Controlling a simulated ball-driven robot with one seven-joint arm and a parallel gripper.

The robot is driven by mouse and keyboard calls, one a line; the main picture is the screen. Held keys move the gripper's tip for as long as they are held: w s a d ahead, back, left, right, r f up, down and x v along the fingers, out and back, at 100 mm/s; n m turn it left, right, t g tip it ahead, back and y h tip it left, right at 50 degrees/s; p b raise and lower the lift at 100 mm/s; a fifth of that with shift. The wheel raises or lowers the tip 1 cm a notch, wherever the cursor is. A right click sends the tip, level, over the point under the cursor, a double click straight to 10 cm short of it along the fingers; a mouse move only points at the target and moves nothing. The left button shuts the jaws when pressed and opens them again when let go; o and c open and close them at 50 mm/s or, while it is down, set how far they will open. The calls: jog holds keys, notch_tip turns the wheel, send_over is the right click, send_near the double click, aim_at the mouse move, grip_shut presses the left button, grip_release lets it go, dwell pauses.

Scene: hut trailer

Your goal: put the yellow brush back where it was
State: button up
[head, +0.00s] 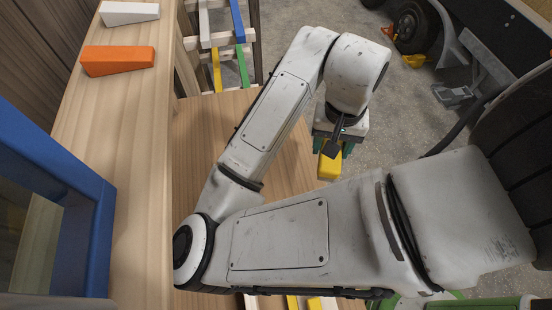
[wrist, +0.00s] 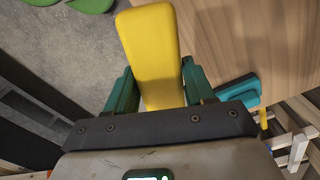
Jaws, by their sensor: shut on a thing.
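The yellow brush (head: 329,167) hangs in my gripper (head: 331,148) near the middle of the head view. In the wrist view my gripper (wrist: 155,92) has its teal fingers on both sides of the yellow block-like body of the brush (wrist: 150,45) and is shut on it. No bristles can be made out. In the head view the brush is over the grey floor, just right of the wooden top's edge. The place where the brush was before cannot be told from these frames.
A wooden top (head: 215,120) lies under my arm. A wooden ledge (head: 125,180) at left bears an orange wedge (head: 118,61) and a white wedge (head: 129,13). A blue frame (head: 88,220) stands at left. A slatted rack (head: 221,45) and a wheeled trailer (head: 500,45) are beyond.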

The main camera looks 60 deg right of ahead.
jog(key=w+f, duration=0.2)
jog(key=w, duration=0.1)
jog(key=w+f, duration=0.5)
jog(key=w, duration=0.2)
jog(key=shift+a+f, duration=0.2)
jog(key=shift+a, duration=0.1)
jog(key=shift+w+f, duration=0.35)
jog(key=shift+f, duration=1.75)
jog(key=shift+f, duration=0.2)
jog(key=o, duration=1.1)
